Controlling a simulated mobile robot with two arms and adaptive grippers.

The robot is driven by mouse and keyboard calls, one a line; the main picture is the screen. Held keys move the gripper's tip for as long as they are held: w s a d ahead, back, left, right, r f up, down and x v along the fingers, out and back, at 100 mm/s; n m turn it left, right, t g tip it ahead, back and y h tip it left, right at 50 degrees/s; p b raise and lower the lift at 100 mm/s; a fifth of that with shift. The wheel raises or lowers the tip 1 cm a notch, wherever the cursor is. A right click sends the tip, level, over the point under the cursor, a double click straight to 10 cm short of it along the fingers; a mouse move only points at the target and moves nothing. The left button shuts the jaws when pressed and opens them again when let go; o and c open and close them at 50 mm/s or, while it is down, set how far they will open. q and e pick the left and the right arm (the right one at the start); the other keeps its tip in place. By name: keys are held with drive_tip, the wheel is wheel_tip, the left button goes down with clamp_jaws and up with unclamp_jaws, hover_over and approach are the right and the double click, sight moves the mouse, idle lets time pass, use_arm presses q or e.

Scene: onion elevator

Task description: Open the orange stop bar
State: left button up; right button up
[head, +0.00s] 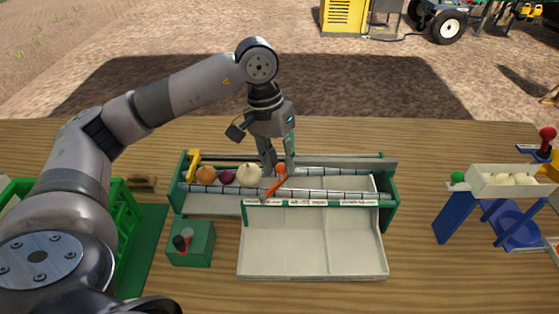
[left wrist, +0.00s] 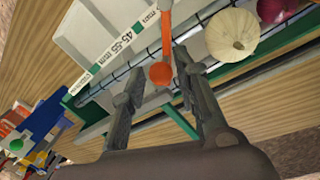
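The orange stop bar (head: 273,187) sits across the rails of the green-framed sorter, with a round orange knob at its upper end. In the left wrist view the bar (left wrist: 166,38) runs from the top edge down to its knob. My left gripper (head: 279,168) points down over the sorter, its fingers parted. In the left wrist view the knob lies between the open fingertips of this gripper (left wrist: 159,64), with gaps seen on both sides. I cannot tell whether either finger touches it. My right gripper is not in view.
A pale onion (head: 250,174), a red onion (head: 227,177) and an orange-brown onion (head: 205,175) lie left of the bar on the rails. A white divided tray (head: 312,268) stands in front. A green lever box (head: 190,243) is at front left. A cream bin (head: 513,181) stands right.

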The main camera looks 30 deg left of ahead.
use_arm(q)
drive_tip(key=shift+r, duration=0.1)
wheel_tip(320, 180, up, 12)
drive_tip(key=a, duration=0.2)
drive_tip(key=shift+a+f, duration=0.15)
drive_tip(key=shift+f, duration=0.05)
drive_tip(key=shift+s, duration=0.1)
